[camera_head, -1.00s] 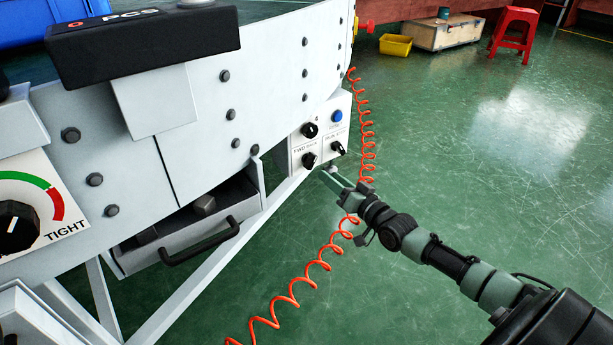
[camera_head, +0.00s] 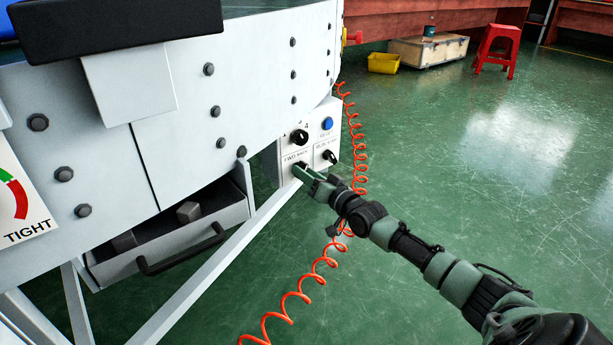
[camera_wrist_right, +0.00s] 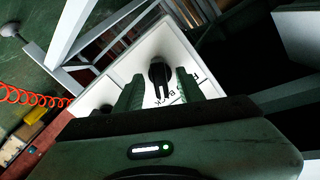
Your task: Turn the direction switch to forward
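The direction switch is the lower-left black knob on the white control panel (camera_head: 313,128), under a label that reads FWD and BACK. In the head view my right gripper (camera_head: 304,172) is at this knob and covers most of it. In the right wrist view the black direction switch (camera_wrist_right: 159,72) stands between the two green fingers of my right gripper (camera_wrist_right: 160,84). The fingers are apart, with a gap visible on each side of the knob. Which way the knob is set I cannot tell. My left gripper is not in view.
The panel also has an upper black knob (camera_head: 299,137), a blue button (camera_head: 327,124) and a lower-right black switch (camera_head: 329,156). An orange coiled cable (camera_head: 357,150) hangs beside it. A drawer (camera_head: 180,235) with a black handle is to the left. Open floor lies right.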

